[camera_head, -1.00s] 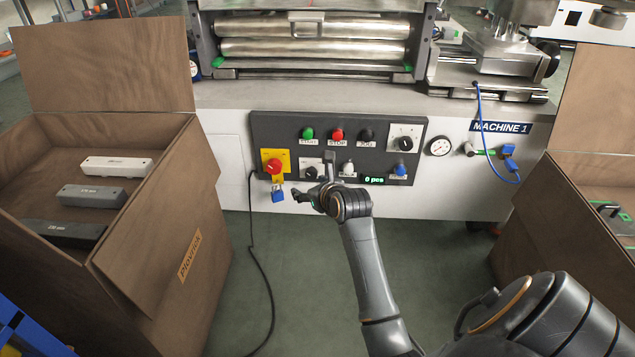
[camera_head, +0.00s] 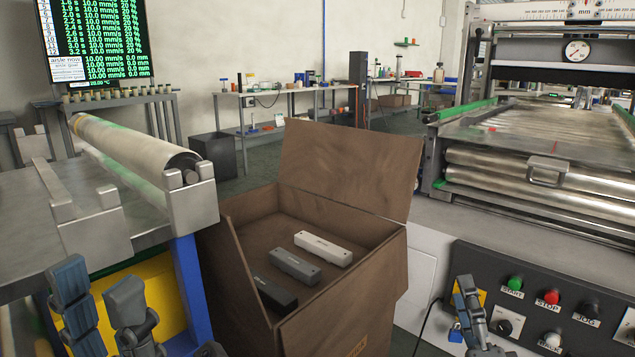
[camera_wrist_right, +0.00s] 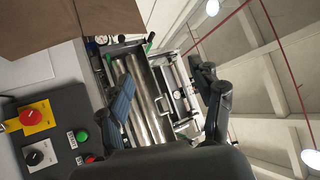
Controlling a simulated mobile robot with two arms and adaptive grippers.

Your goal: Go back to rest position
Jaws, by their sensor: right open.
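My right gripper (camera_head: 468,292) is in front of the left end of the black control panel (camera_head: 480,260), fingers pointing up. It covers much of the yellow plate there. In the right wrist view its two fingers (camera_wrist_right: 163,85) are spread with nothing between them. My left gripper (camera_head: 97,278) is at the lower left of the head view, beside the steel roller table (camera_head: 100,235). Its two fingers stand apart and hold nothing visible.
A brown box (camera_head: 375,280) with a raised flap holds white, grey and black bars between my grippers. The machine with rollers (camera_head: 510,185) stands behind the panel. In the right wrist view a red knob (camera_wrist_right: 35,117) and green button (camera_wrist_right: 82,136) are left of the gripper.

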